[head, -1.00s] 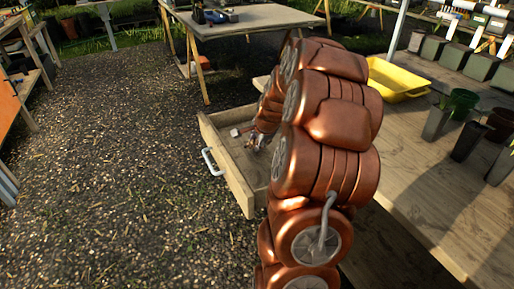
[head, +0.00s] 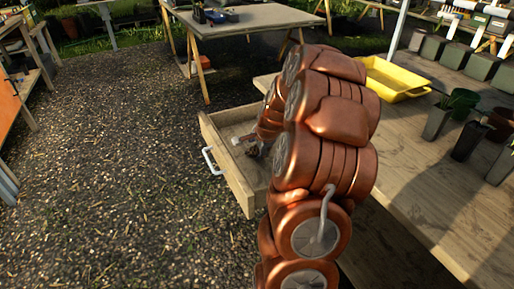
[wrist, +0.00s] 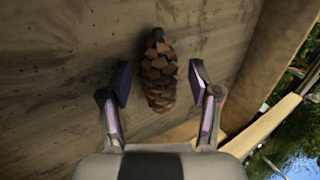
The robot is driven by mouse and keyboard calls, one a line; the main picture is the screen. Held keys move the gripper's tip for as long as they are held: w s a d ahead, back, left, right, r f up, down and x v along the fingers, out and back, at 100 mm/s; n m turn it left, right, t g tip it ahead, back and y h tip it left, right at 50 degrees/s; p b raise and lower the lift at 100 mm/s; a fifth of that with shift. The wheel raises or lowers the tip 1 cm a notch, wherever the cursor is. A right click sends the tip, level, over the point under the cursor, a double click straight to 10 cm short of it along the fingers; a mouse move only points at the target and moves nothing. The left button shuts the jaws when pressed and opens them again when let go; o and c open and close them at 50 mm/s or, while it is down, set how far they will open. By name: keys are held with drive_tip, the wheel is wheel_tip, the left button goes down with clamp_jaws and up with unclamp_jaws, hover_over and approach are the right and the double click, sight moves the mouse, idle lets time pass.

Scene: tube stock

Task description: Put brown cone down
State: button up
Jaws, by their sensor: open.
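The brown cone (wrist: 158,72) is a scaly pine cone lying on the bare wooden floor of the drawer in the wrist view. My gripper (wrist: 160,84) is open, with one finger on each side of the cone and a visible gap at both sides. The wooden drawer (head: 226,168) is pulled out from the workbench, with a white handle on its front. In the head view my arm reaches down into the drawer and hides much of its inside. I cannot make out the cone clearly there.
The workbench top (head: 420,190) is to the right, with a yellow tray (head: 392,80) and several dark pots along its far side. A drawer wall (wrist: 262,125) runs close to the right of my gripper. Gravel ground lies open to the left.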

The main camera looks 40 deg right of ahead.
drive_tip(key=v, duration=1.2)
drive_tip(key=a+n, duration=0.2)
drive_tip(key=a, duration=0.2)
drive_tip(key=a+n+g+y, duration=0.1)
drive_tip(key=a+n, duration=0.1)
drive_tip(key=a, duration=0.3)
drive_tip(key=s+a+n+y, duration=0.1)
drive_tip(key=a+n, duration=0.1)
drive_tip(key=a, duration=0.3)
drive_tip(key=shift+a+f+g, duration=0.25)
drive_tip(key=shift+g, duration=0.05)
drive_tip(key=s+a+f+n+g+y, duration=0.1)
drive_tip(key=s+a+n+g, duration=0.3)
drive_tip(key=s+a+n, duration=0.85)
drive_tip(key=s+a+n+g+h, duration=0.1)
drive_tip(key=s+a+n+g, duration=0.2)
drive_tip(key=s+a, duration=0.4)
drive_tip(key=s, duration=0.4)
drive_tip(key=shift+f, duration=0.25)
drive_tip(key=shift+w, duration=0.1)
